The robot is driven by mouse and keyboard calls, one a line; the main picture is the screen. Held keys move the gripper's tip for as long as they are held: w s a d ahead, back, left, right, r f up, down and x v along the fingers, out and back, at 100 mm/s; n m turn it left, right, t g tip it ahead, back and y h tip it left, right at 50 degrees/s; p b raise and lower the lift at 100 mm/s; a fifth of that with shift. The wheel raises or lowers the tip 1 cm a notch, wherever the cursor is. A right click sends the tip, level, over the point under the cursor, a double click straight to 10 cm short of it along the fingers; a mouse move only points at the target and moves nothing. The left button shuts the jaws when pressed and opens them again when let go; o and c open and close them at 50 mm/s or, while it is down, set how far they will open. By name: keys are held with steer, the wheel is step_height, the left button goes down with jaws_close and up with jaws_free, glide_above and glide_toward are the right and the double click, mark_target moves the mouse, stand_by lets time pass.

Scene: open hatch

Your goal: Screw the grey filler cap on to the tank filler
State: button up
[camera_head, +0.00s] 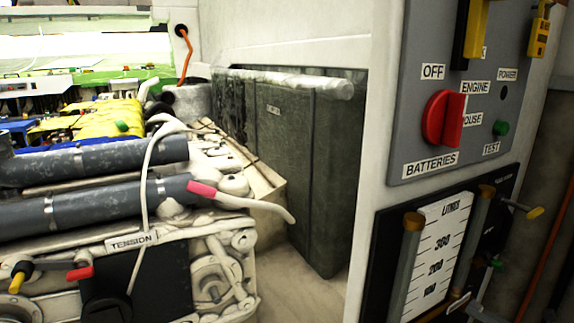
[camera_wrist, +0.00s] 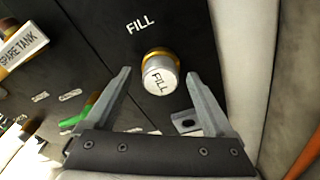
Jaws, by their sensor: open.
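My gripper (camera_wrist: 157,73) is open, with one finger on each side of the cap in the picture. Gaps show between the fingers and the cap, and it holds nothing. The cap, filler and gripper do not show in the head view.
The wrist view shows a SPARE TANK label (camera_wrist: 22,48) and a green-handled part (camera_wrist: 84,115) at left. The head view shows an engine with dark pipes (camera_head: 95,160), a dark tank (camera_head: 290,150), a red battery switch (camera_head: 443,118) and a litres gauge (camera_head: 432,255).

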steer(key=f+v, duration=0.1)
steer(key=v, duration=0.8)
steer(key=shift+b, duration=0.3)
steer(key=shift+s+a+r, duration=0.1)
steer(key=shift+a, duration=0.05)
stand_by(1.6)
